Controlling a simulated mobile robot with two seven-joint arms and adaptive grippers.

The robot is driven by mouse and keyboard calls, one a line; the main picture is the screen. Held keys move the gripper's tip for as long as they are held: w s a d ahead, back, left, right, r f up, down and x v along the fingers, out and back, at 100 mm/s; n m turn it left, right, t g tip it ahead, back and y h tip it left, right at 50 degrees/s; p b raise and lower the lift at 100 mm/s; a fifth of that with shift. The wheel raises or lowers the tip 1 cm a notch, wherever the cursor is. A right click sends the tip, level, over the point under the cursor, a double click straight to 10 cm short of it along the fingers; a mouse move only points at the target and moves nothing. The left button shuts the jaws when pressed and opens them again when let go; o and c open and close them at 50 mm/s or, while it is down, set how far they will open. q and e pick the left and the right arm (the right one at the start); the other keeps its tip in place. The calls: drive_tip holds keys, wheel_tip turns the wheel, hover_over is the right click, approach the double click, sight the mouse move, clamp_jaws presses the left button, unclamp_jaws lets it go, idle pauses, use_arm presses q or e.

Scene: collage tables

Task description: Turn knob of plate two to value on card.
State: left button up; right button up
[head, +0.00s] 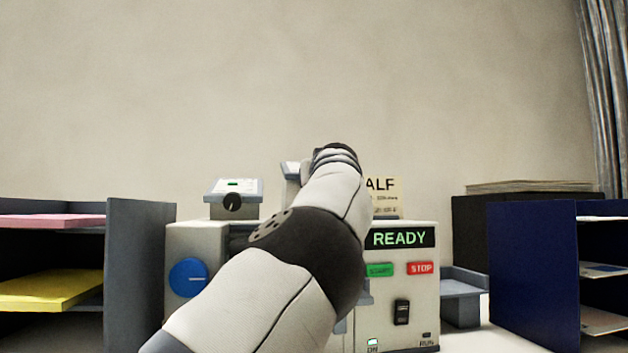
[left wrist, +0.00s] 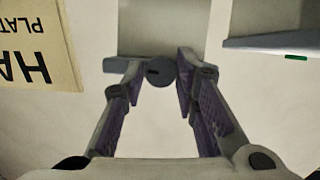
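A card (head: 384,197) with large black letters ending in "ALF" stands behind the machine, partly hidden by my left arm. In the left wrist view the card (left wrist: 38,50) is upside down and reads "HA" and "PLAT". A round dark grey knob (left wrist: 161,73) with a short dark mark on its left side sits at the edge of a grey panel (left wrist: 160,28). My left gripper (left wrist: 161,70) has a fingertip against each side of this knob. In the head view my left arm hides the gripper and knob. My right gripper is in neither view.
A box with a black knob (head: 233,203) stands left of my arm. The machine has a blue dial (head: 188,278), a READY display (head: 400,238), green and red buttons and a black switch (head: 401,312). Shelf units (head: 140,270) (head: 533,270) stand at both sides.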

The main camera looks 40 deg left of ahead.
use_arm(q)
clamp_jaws()
drive_tip(key=shift+s+r+n, duration=0.1)
drive_tip(key=shift+s+n, duration=0.05)
drive_tip(key=shift+n, duration=0.15)
drive_tip(key=o, duration=0.7)
unclamp_jaws()
drive_tip(key=v, duration=0.7)
drive_tip(key=shift+s, duration=0.1)
